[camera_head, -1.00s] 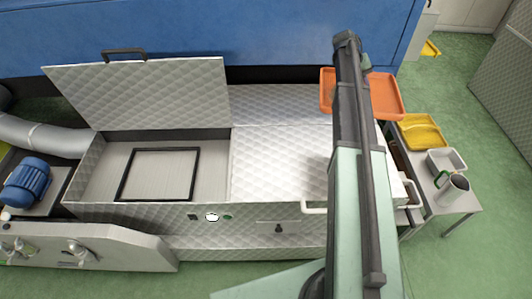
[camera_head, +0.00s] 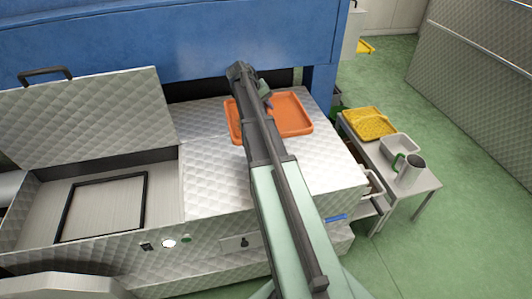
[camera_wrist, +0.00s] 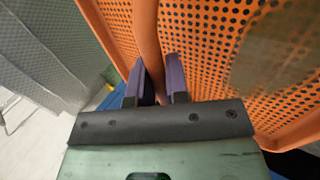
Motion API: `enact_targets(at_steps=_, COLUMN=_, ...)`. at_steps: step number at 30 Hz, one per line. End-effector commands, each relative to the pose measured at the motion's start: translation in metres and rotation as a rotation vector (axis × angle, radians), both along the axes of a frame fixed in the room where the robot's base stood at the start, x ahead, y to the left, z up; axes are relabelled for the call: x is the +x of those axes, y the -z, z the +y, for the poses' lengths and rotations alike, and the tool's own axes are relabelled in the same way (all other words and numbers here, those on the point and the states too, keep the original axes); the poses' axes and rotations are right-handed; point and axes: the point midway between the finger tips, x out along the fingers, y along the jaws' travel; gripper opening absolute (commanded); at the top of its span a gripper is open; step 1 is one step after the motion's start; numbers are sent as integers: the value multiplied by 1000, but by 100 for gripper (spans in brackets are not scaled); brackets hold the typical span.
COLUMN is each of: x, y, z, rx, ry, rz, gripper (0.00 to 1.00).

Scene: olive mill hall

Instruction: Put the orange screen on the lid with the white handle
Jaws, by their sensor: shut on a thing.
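The orange screen (camera_head: 292,116) is a perforated tray with a raised rim. The closed lid (camera_head: 215,185) lies flat on the machine's right half, partly behind my arm. Its white handle is hidden by my arm now.
A raised lid with a dark handle (camera_head: 85,115) stands open at left, above a bin holding a black frame (camera_head: 103,207). A blue machine wall (camera_head: 180,35) rises behind. At right, a side table (camera_head: 425,184) holds a yellow tray (camera_head: 370,123), a white tub (camera_head: 399,146) and a metal jug (camera_head: 411,170).

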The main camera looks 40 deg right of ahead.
Motion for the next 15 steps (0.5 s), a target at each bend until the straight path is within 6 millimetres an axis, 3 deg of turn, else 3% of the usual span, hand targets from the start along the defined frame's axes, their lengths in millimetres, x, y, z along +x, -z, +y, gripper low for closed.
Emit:
enact_targets(at_steps=1, x=0, y=27, z=0, rx=-1, ry=0, rz=0, gripper=0)
enact_targets(at_steps=9, x=0, y=113, z=0, rx=-1, ry=0, rz=0, gripper=0)
enact_targets(at_steps=12, x=0, y=136, z=0, rx=-1, ry=0, rz=0, gripper=0)
enact_targets(at_steps=15, x=0, y=142, z=0, rx=-1, ry=0, rz=0, gripper=0)
